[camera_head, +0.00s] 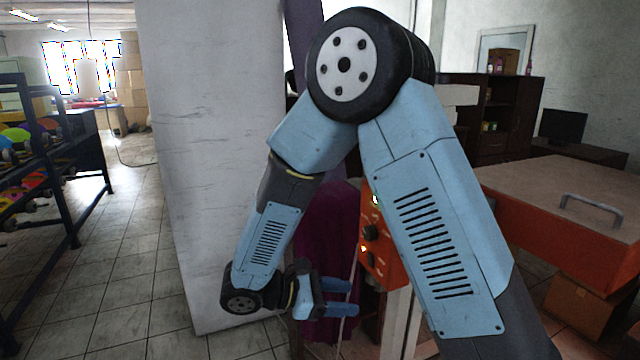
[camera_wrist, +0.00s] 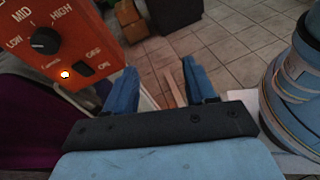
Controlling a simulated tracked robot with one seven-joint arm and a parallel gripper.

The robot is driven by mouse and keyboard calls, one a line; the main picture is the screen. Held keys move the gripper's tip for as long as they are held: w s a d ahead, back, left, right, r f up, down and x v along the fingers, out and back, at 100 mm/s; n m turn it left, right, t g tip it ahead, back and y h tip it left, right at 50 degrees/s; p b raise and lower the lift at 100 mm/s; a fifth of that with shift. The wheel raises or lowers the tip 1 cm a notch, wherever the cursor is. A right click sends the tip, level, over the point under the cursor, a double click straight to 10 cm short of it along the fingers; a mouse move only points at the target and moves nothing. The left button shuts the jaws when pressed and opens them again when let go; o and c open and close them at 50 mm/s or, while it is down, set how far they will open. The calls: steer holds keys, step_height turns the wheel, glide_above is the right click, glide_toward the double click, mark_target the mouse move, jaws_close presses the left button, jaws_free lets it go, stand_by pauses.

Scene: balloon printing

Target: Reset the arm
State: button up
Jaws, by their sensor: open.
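My gripper (camera_head: 341,298) is at the end of my folded blue arm, low in the middle of the head view, pointing right. In the wrist view my gripper (camera_wrist: 157,90) shows two blue fingers apart, with nothing between them but floor and a blurred strip farther off. An orange control panel (camera_head: 378,245) stands just right of the gripper in the head view. In the wrist view the panel (camera_wrist: 65,35) is at the upper left, with a black knob marked LOW, MID and HIGH and a lit lamp.
A white pillar (camera_head: 210,150) stands left of my arm. An orange machine with a brown top (camera_head: 570,190) is at the right, above a cardboard box (camera_head: 580,305). A dark rack (camera_head: 75,150) holds colourful items at the far left. Tiled floor (camera_head: 125,250) lies open between rack and pillar.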

steer(key=s+d+r+m+t+y, duration=0.1)
steer(key=s+d+r+m+y, duration=0.5)
steer(key=d+r+m, duration=0.3)
steer(key=s+d+r+m+t+y, duration=0.1)
steer(key=s+d+r+m+y, duration=0.5)
steer(key=d+r+m+y, duration=0.2)
step_height(320, 180, up, 3)
steer(key=shift+s+d+r+m+t, duration=0.15)
steer(key=shift+s+d+m+t, duration=0.2)
steer(key=shift+d+m, duration=0.6)
